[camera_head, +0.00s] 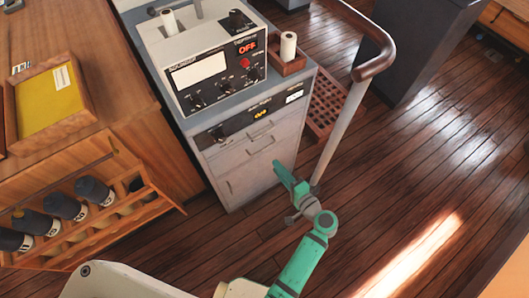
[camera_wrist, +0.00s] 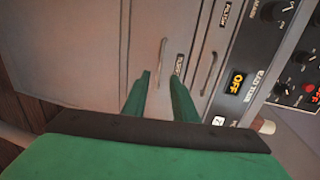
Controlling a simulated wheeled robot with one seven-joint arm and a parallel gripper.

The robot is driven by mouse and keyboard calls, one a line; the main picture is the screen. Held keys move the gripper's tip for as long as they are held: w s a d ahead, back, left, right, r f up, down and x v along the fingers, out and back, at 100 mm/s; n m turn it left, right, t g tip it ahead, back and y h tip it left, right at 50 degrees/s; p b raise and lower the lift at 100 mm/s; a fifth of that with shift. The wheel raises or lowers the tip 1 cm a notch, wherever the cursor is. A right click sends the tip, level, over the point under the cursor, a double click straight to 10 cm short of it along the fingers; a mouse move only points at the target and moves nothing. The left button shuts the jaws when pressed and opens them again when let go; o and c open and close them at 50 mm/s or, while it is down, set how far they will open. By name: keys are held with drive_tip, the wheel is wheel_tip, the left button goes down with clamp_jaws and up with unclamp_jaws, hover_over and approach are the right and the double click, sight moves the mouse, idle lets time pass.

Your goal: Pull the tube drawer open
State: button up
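The grey cabinet (camera_head: 225,160) has stacked drawers in its front, and they look shut. An upper drawer handle (camera_head: 260,129) and a handle below it (camera_head: 262,146) show in the head view. In the wrist view the cabinet front lies sideways, with the lower handle (camera_wrist: 162,60) and the upper handle (camera_wrist: 212,72). A small label sits beside the lower handle, too blurred to read surely. My green gripper (camera_head: 278,165) is in front of the cabinet. In the wrist view its two fingers (camera_wrist: 160,88) are apart, one on each side of the lower handle's line. Contact cannot be told.
An instrument panel (camera_head: 215,80) and a paper roll (camera_head: 288,45) top the cabinet. A handrail post (camera_head: 341,130) stands close right of my gripper. A wooden bottle rack (camera_head: 85,215) is at left. Wooden floor (camera_head: 400,190) is open at right.

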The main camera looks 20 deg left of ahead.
drive_tip(key=x, duration=1)
drive_tip(key=shift+a, duration=0.1)
clamp_jaws()
idle(1.2)
